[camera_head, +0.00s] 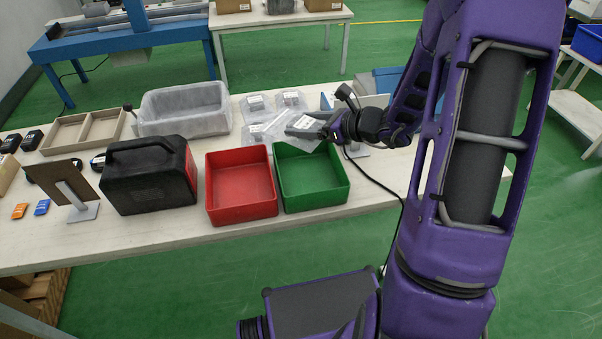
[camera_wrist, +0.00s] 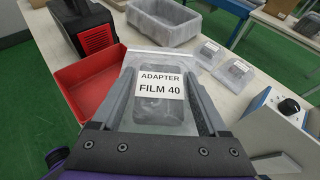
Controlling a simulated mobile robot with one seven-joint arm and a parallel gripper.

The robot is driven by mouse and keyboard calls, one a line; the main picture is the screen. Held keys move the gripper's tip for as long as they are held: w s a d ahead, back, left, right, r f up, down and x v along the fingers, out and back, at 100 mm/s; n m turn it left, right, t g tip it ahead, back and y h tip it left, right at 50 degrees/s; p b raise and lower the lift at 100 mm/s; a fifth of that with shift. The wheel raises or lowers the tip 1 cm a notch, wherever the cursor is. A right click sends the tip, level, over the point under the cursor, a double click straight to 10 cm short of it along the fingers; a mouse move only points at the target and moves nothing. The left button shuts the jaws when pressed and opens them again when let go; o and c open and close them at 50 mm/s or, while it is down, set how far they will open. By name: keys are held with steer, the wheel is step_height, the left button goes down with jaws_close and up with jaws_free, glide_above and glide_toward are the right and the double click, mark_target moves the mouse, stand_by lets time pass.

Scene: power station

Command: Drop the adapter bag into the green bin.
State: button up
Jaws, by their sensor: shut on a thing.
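The adapter bag (camera_head: 308,125) is a clear bag with a dark adapter inside. In the wrist view its white label reads "ADAPTER FILM 40" (camera_wrist: 160,88). My gripper (camera_head: 332,128) is shut on the adapter bag, with its two fingers on either side of it in the wrist view. The green bin (camera_head: 312,205) is an open, empty-looking tray on the table. The bag is held above the table near the bin's back edge, and its lower part overlaps that edge in the head view. In the wrist view the bag and gripper hide the green bin.
A red bin (camera_head: 242,208) stands directly left of the green bin, beside a black case (camera_head: 150,180). A grey tub (camera_head: 183,108) stands behind. Several clear bags (camera_head: 258,104) lie at the back. A device with a knob (camera_wrist: 288,106) is on the right in the wrist view.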

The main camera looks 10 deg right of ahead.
step_height(320, 180, down, 5)
steer(key=b, duration=0.3)
steer(key=shift+f, duration=0.15)
steer(key=o, duration=1.5)
steer(key=p+v, duration=0.1)
steer(key=v, duration=1.6)
steer(key=shift+s+d, duration=0.15)
